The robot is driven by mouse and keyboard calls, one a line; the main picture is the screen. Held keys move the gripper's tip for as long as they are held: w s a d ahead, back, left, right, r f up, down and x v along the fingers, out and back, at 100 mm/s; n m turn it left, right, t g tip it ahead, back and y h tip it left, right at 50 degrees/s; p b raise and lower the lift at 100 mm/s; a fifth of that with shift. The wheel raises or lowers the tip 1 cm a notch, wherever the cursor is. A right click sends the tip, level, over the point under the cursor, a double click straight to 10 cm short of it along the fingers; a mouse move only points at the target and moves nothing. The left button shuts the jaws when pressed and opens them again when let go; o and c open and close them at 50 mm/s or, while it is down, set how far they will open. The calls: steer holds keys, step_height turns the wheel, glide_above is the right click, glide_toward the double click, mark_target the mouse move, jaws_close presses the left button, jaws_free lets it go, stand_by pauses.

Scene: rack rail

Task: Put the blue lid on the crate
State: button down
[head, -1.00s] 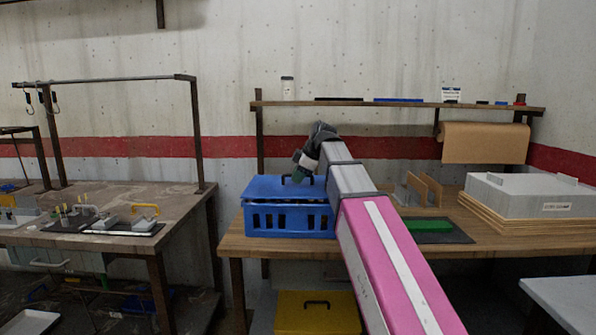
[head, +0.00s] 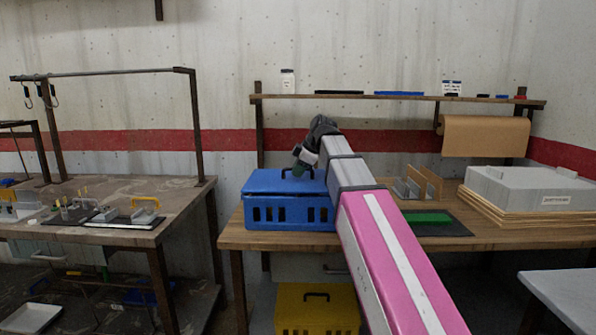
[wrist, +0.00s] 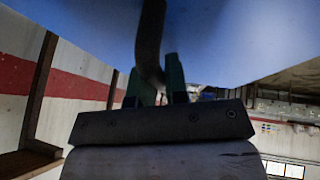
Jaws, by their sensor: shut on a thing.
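The blue lid (head: 262,182) lies over the top of the blue slotted crate (head: 290,215) on the right-hand workbench, roughly lined up with it. In the wrist view, the green fingertips (wrist: 158,88) are on either side of the dark handle (wrist: 150,45), with the lid's blue surface filling the top. My arm hides the area right of the crate.
The wooden bench (head: 480,238) also holds a dark mat with a green piece (head: 428,217), upright wooden dividers and a grey box (head: 530,190) on boards. A shelf (head: 400,98) runs behind. A yellow crate (head: 316,308) is below. Another bench (head: 95,235) stands left.

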steer(key=shift+f, duration=0.55)
stand_by(0.6)
steer(key=c, duration=1.1)
jaws_free()
steer(key=shift+o, duration=0.2)
